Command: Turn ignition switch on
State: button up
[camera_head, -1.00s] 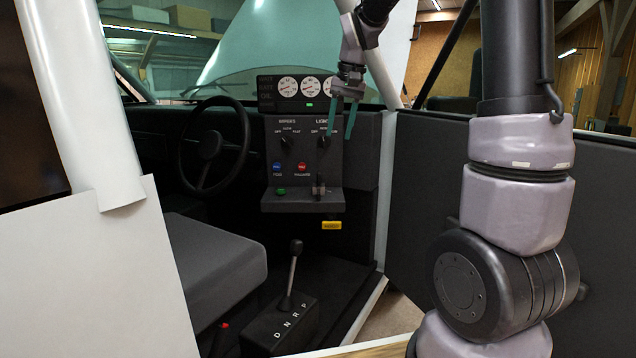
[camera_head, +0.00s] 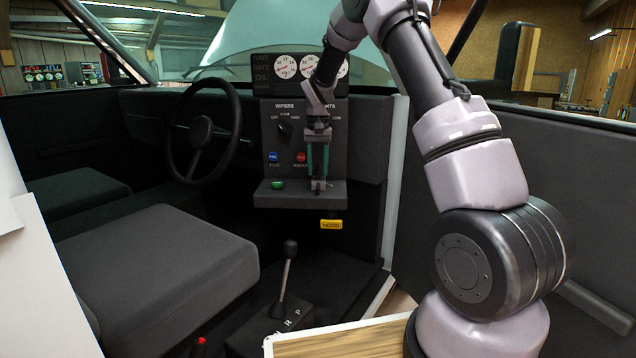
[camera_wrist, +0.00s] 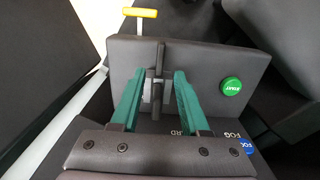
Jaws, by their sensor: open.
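The ignition switch (camera_head: 318,187) looks like a small upright grey and dark lever on the shelf of the centre console. It also shows in the wrist view (camera_wrist: 158,62), standing between my two green fingers. My gripper (camera_head: 318,170) is open, pointing down over the shelf, with one finger on each side of the switch. In the wrist view my gripper (camera_wrist: 158,76) shows a gap on both sides of the switch. The fingers partly hide the switch in the head view, and any marking beside it cannot be read.
A green START button (camera_wrist: 231,86) sits on the same shelf (camera_head: 262,197). Blue (camera_head: 273,156) and red (camera_head: 300,157) buttons and a wiper knob (camera_head: 284,130) are on the panel behind. A yellow HOOD handle (camera_head: 331,224) hangs below. The steering wheel (camera_head: 205,133) is left.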

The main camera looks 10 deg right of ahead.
aim_at(318, 185)
notch_tip(318, 185, down, 5)
jog(key=shift+f, duration=0.1)
dwell(0.3)
grip_shut()
dwell(1.3)
